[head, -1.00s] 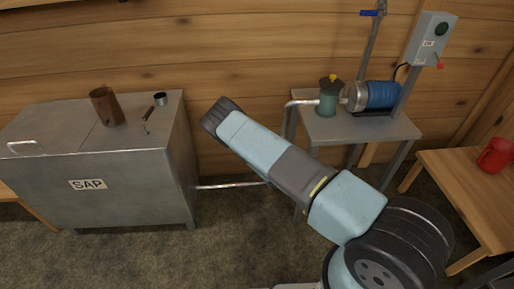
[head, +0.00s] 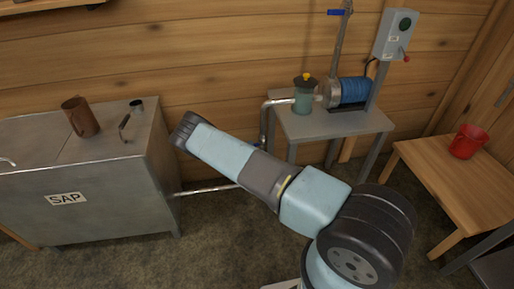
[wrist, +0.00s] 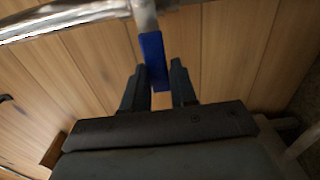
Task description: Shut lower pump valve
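The lower pump valve has a blue lever handle (wrist: 153,58), hanging from a metal pipe in the wrist view. The handle's lower end reaches in between the fingertips of my open gripper (wrist: 160,85); I cannot tell whether either finger touches it. The gripper itself is hidden behind my arm there.
The pump (head: 348,91) stands on a grey table (head: 335,123). Another blue valve handle (head: 340,12) is higher up. The sap tank (head: 95,205) is left, with a low pipe (head: 210,189) running right. A wooden bench (head: 430,170) with a red bucket (head: 467,142) is right.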

